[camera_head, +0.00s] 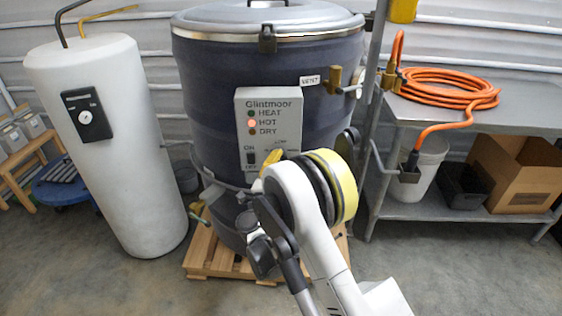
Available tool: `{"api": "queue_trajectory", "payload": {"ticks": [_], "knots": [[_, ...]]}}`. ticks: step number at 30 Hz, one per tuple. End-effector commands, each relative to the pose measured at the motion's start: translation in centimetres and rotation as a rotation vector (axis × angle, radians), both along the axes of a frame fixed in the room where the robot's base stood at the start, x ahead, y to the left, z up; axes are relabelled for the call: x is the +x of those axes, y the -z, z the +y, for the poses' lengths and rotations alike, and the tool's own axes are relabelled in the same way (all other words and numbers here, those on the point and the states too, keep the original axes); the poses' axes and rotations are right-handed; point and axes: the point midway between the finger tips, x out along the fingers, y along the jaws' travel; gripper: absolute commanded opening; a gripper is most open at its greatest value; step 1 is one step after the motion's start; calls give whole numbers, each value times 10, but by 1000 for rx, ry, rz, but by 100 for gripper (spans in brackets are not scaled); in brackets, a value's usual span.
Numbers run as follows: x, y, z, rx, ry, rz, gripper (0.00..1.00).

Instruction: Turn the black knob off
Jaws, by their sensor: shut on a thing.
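The grey control panel (268,118) is on the front of the dark hopper (215,75). It carries lamps marked HEAT, HOT and DRY, and the HOT lamp glows red. A black ON/OFF switch (250,158) is at its lower left. Part of a dial scale with a LOW mark shows at the lower right. The black knob is not visible there; my arm covers the panel's lower right. My white arm with its yellow and black wrist ring reaches up to this spot. My gripper's jaws are hidden behind it, so their hold cannot be seen.
A white tank (110,160) with a small black dial box (86,115) stands at left. A pallet (212,255) bears the hopper. At right, a metal bench (490,118) holds an orange hose (435,85), with a bucket and box (525,175) below.

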Motion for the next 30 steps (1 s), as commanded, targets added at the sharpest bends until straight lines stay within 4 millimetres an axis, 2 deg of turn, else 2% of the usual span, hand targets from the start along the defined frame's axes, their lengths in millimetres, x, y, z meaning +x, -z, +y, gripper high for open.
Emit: {"api": "queue_trajectory", "payload": {"ticks": [6, 7, 8, 9, 20, 30], "knots": [[1, -1, -1, -2, 2, -1, 5], [1, -1, -1, -1, 2, -1, 44], [0, -1, -1, -1, 2, -1, 54], [0, -1, -1, -1, 2, -1, 59], [-5, 1, 2, 1, -1, 0, 59], [-58, 10, 18, 0, -1, 0, 59]]}}
